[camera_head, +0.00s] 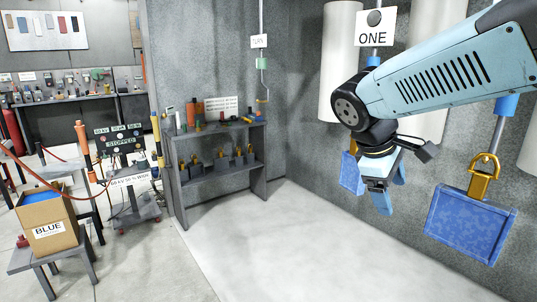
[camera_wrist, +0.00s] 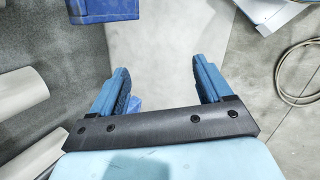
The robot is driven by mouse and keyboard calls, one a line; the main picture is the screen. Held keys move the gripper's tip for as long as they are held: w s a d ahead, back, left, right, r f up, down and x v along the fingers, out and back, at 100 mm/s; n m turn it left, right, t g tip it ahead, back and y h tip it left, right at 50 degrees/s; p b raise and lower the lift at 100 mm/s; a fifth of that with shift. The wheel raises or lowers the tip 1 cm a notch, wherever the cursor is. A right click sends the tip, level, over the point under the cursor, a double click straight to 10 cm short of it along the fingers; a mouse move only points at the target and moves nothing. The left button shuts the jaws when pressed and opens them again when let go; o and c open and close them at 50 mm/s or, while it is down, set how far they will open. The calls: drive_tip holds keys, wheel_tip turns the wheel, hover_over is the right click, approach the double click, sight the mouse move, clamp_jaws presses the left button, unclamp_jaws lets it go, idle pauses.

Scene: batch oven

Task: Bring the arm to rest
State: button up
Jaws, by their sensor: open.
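My arm (camera_head: 450,78) reaches in from the upper right in the head view, with its forearm sloping down to the left and the wrist bent downward. My gripper (camera_head: 380,200) hangs in the air in front of the grey wall, pointing down. In the wrist view my gripper (camera_wrist: 162,75) shows two blue fingers spread wide apart. The gap between them is empty, with pale floor below. The gripper touches nothing that I can see.
A sign reading ONE (camera_head: 375,38) is above. A grey shelf unit (camera_head: 215,140) stands at the back. A cardboard box marked BLUE (camera_head: 48,225) sits on a stool at left. The central floor is clear.

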drive_tip(key=s+a+m+t+y, duration=0.1)
drive_tip(key=s+m+t+y, duration=0.2)
drive_tip(key=m, duration=0.6)
drive_tip(key=s+y, duration=0.2)
drive_tip(key=s, duration=0.1)
drive_tip(key=shift+s+t, duration=0.3)
drive_tip(key=shift+s, duration=0.1)
